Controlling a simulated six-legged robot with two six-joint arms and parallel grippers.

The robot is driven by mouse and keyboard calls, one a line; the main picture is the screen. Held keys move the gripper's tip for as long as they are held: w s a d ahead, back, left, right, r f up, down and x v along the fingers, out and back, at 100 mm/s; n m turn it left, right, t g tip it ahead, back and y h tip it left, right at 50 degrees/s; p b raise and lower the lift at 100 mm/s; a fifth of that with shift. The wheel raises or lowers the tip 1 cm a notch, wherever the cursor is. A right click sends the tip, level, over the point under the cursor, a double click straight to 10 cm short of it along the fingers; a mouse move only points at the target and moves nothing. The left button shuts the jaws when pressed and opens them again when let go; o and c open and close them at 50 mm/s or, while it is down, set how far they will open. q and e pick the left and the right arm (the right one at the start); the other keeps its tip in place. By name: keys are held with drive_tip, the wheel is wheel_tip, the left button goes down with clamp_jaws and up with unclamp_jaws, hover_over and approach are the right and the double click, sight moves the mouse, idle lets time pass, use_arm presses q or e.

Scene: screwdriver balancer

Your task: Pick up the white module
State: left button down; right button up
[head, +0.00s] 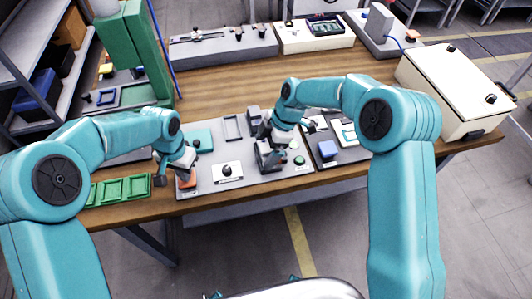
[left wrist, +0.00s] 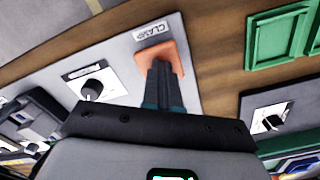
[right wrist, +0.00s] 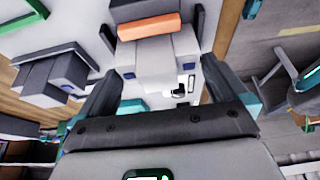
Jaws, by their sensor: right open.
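A pale white-grey block with small blue squares (right wrist: 158,56), which looks like the white module, lies between the fingers of my right gripper (right wrist: 152,40) in the right wrist view. The fingers are apart, one on each side; I cannot tell if they touch it. An orange bar (right wrist: 148,27) lies at its far end. In the head view my right gripper (head: 268,148) is low over the grey panel and hides the block. My left gripper (left wrist: 163,75) has its fingers together at the orange pad (left wrist: 160,55) beside the CLAMP label, seemingly touching it.
The grey panel (head: 210,183) carries a black knob (head: 227,171) and a green button (head: 299,160). Green trays (head: 120,190) lie left of it. A dark panel with a blue block (head: 328,149) is at its right. A cream case (head: 450,80) stands at the table's right end.

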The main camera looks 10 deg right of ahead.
drive_tip(key=c, duration=0.9)
drive_tip(key=shift+r, duration=7.45)
drive_tip(key=shift+r, duration=0.1)
use_arm(q)
wheel_tip(320, 180, up, 7)
drive_tip(key=p, duration=0.4)
use_arm(e)
wheel_tip(320, 180, up, 4)
hover_over(266, 148)
drive_tip(key=shift+w, duration=0.1)
use_arm(q)
drive_tip(key=shift+s, duration=0.15)
